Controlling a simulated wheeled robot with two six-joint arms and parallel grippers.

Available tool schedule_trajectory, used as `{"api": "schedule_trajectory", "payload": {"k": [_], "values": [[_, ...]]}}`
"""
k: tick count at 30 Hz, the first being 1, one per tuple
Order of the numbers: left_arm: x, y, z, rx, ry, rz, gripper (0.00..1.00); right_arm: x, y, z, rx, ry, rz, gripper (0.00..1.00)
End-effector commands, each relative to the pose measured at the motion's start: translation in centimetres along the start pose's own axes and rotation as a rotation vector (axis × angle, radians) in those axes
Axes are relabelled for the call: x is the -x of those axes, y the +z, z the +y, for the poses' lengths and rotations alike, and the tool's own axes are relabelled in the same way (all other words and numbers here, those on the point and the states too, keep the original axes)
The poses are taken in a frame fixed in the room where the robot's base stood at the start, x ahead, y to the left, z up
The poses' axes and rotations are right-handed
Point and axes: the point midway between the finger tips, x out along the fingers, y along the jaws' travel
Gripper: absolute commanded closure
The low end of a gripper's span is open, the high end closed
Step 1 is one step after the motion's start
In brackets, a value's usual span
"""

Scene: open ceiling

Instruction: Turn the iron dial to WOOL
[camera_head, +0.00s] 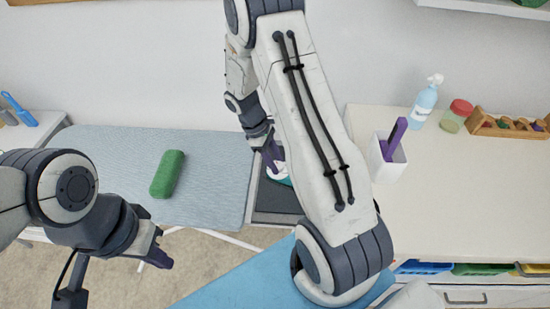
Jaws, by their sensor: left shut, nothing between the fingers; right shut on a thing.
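The iron (280,174), white with teal, sits on a dark rest at the right end of the ironing board. My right arm hides much of it. Its dial and the WOOL mark cannot be made out. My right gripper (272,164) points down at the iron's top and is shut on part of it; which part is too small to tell. My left gripper (162,258) is shut and empty, in front of the board's near edge and away from the iron.
A green block-like object (167,174) lies on the grey-blue ironing board (110,160). The right counter (440,200) holds a white cup (386,165) with a purple item, a spray bottle (425,103), a red-lidded jar (456,115) and a wooden rack (510,127).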

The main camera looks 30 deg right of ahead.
Motion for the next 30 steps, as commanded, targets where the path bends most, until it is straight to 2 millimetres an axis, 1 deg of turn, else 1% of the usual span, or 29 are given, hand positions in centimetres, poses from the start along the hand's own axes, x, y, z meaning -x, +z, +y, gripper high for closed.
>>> {"api": "schedule_trajectory", "payload": {"k": [1,6,15,21,30], "values": [[0.5,0.0,0.0,0.000,0.000,0.000,1.00,0.2,0.1,0.1,-0.043,-0.017,0.000,1.00],[1.0,-0.1,0.1,0.000,0.000,0.000,1.00,0.2,0.1,0.3,-0.176,-0.072,0.000,1.00],[1.5,-0.1,0.1,0.000,0.000,0.000,1.00,0.1,0.1,0.4,-0.345,-0.142,0.000,1.00],[1.7,-0.1,0.1,0.000,0.000,0.000,1.00,0.1,0.1,0.4,-0.403,-0.166,0.000,1.00],[1.7,-0.1,0.1,0.000,0.000,0.000,1.00,0.0,0.1,0.5,-0.427,-0.176,0.000,1.00]]}}
